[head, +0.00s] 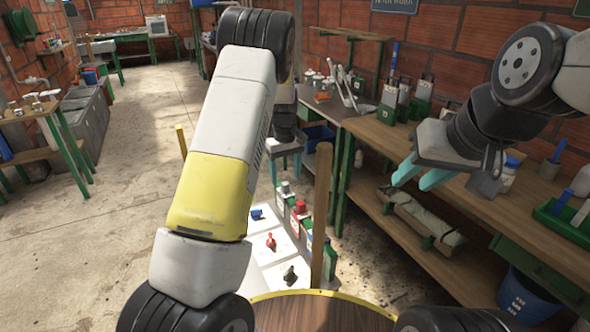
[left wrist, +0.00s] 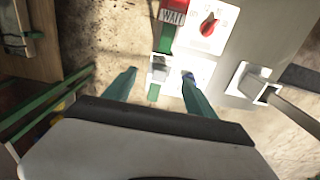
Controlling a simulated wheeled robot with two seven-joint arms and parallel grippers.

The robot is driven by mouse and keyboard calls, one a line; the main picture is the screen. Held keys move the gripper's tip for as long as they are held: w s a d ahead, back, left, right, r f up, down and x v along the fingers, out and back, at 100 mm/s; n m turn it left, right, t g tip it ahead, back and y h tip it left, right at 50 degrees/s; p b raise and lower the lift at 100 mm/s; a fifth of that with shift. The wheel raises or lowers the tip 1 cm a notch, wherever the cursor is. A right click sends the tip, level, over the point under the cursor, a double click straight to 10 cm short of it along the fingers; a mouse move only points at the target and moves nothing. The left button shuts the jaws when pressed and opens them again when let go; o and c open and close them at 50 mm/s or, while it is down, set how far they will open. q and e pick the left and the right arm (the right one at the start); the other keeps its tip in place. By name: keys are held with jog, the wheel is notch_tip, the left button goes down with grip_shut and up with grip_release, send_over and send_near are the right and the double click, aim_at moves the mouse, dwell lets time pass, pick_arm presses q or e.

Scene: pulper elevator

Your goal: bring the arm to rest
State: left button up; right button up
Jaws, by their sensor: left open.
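My left arm rises through the middle of the head view and bends down at the top. Its gripper (head: 285,165) hangs in front of the workbench, above the floor, partly hidden by my own arm. In the left wrist view the left gripper's (left wrist: 159,75) two teal fingers are spread wide with nothing held between them. My right gripper (head: 410,180) hangs at the bench's front edge at right. Its two teal fingers are apart, with nothing visible between them.
White panels carry a blue knob (head: 257,213), a red knob (head: 271,242) and a black knob (head: 290,274). A green tray (head: 566,222) is on the bench at right. The floor (head: 125,190) at left is open.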

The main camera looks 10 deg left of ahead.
pick_arm(q)
jog(key=s+a+r+m+t+h, duration=0.1)
jog(key=s+r+m+t, duration=0.1)
jog(key=s+r, duration=0.7)
jog(key=s+r+m+t+h, duration=0.1)
jog(key=s+r, duration=0.5)
jog(key=r, duration=0.5)
jog(key=s+r+m+t, duration=0.1)
jog(key=s+r+m, duration=0.1)
jog(key=s, duration=0.7)
jog(key=s+r+m+t, duration=0.2)
jog(key=s, duration=0.7)
jog(key=shift+s, duration=0.35)
